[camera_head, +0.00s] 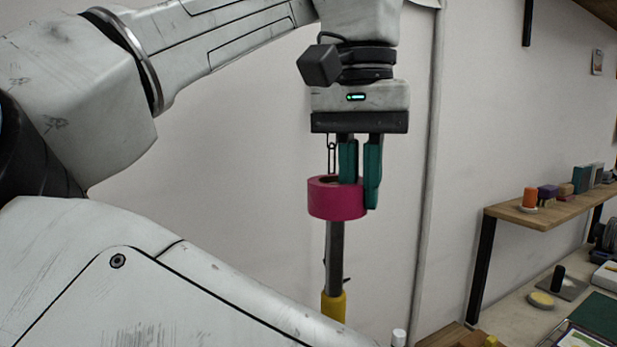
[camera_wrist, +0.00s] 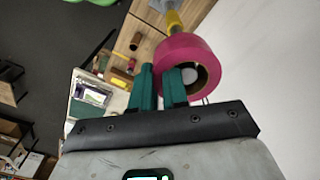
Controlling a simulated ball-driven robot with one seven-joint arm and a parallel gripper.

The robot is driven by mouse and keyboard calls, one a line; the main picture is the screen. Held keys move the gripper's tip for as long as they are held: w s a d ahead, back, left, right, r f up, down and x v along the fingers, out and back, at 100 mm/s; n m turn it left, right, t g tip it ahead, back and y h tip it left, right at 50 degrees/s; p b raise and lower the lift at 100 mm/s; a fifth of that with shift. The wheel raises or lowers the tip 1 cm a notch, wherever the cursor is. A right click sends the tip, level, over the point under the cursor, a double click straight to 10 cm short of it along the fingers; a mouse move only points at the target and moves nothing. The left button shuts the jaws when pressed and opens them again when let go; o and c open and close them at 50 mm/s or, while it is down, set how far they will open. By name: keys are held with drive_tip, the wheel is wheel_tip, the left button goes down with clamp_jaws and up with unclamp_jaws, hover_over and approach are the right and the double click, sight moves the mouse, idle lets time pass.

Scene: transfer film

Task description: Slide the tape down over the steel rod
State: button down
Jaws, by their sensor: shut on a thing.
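The tape is a magenta roll (camera_head: 335,200) held flat below my gripper (camera_head: 361,188). My gripper's green fingers are shut on the roll's wall, one inside the ring and one outside. The tape also shows in the wrist view (camera_wrist: 196,46), right of the fingertips (camera_wrist: 160,76). The steel rod (camera_head: 335,258) stands upright directly under the tape, with a yellow sleeve (camera_head: 333,306) lower down. In the wrist view the yellow part (camera_wrist: 174,20) shows just past the ring. A pale patch shows through the ring's hole; I cannot tell whether the rod's tip is inside.
A wooden shelf (camera_head: 538,217) with several small items is on the right wall. Below it a bench (camera_head: 505,320) holds a green mat (camera_head: 598,314) and other objects. The wall behind the rod is bare, and the space around the tape looks clear.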

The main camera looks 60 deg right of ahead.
sight(361, 181)
drive_tip(key=shift+f, duration=0.35)
drive_tip(key=shift+r, duration=0.25)
drive_tip(key=shift+r+p, duration=1)
drive_tip(key=shift+p, duration=0.25)
drive_tip(key=shift+r, duration=0.95)
drive_tip(key=shift+f+b, duration=0.95)
drive_tip(key=shift+f, duration=1.2)
drive_tip(key=c, duration=1.1)
unclamp_jaws()
drive_tip(key=shift+o, duration=0.2)
